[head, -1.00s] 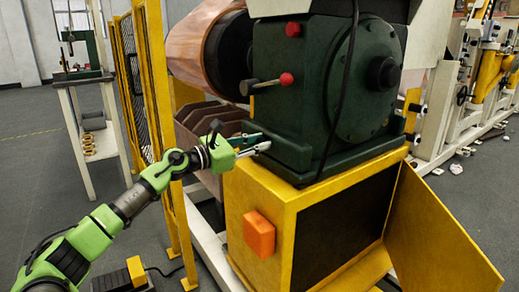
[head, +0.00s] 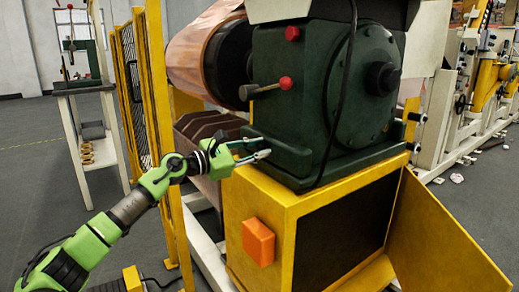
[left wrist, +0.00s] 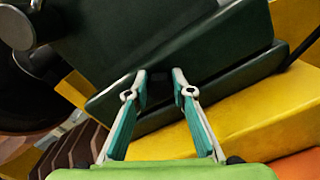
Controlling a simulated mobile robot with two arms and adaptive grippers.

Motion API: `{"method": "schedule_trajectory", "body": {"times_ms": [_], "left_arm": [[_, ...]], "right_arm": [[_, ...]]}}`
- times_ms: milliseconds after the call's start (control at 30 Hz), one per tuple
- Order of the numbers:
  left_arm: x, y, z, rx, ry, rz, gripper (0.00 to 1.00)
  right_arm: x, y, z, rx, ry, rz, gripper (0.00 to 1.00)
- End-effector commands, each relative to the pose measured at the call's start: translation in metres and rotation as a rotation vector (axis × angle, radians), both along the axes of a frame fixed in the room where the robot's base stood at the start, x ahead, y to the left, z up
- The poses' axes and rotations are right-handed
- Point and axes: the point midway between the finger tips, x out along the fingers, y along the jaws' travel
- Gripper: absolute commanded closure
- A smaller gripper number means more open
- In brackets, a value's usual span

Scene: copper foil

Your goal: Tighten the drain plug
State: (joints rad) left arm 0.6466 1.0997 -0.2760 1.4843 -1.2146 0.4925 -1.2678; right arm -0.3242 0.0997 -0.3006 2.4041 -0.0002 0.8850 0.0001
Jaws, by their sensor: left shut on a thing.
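The dark green gearbox (head: 300,110) stands on a yellow cabinet. My left gripper (head: 262,149) is at the lower left edge of its base. In the left wrist view my left gripper (left wrist: 160,88) has its two fingertips against the green base, a short gap apart. A small dark thing (left wrist: 159,76) shows between the tips, which I take for the drain plug. The gripper is shut on it. Most of the plug is hidden, and I cannot tell how far it is screwed in. My right gripper is not in view.
A yellow mesh guard (head: 160,120) is close beside the arm.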

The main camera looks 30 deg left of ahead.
Motion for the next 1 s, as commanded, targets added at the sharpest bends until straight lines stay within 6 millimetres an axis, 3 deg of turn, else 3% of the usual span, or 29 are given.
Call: {"method": "schedule_trajectory", "body": {"times_ms": [33,67,100,133,567,1000], "left_arm": [[0.0,-0.001,-0.003,0.004,0.006,-0.002,0.99],[0.0,-0.001,-0.003,0.004,0.006,-0.002,0.73],[0.0,-0.001,-0.003,0.002,0.006,-0.002,0.62],[0.0,-0.001,-0.003,0.002,0.005,-0.001,0.6],[-0.004,0.002,-0.002,-0.001,0.003,0.0,0.6],[-0.047,0.019,-0.003,0.002,0.006,-0.001,0.6]], "right_arm": [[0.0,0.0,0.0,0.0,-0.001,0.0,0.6],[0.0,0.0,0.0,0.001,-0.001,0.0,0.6],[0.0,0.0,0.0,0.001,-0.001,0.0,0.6],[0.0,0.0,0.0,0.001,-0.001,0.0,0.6],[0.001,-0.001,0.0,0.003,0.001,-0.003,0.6],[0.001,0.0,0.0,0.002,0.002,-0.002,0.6]]}}
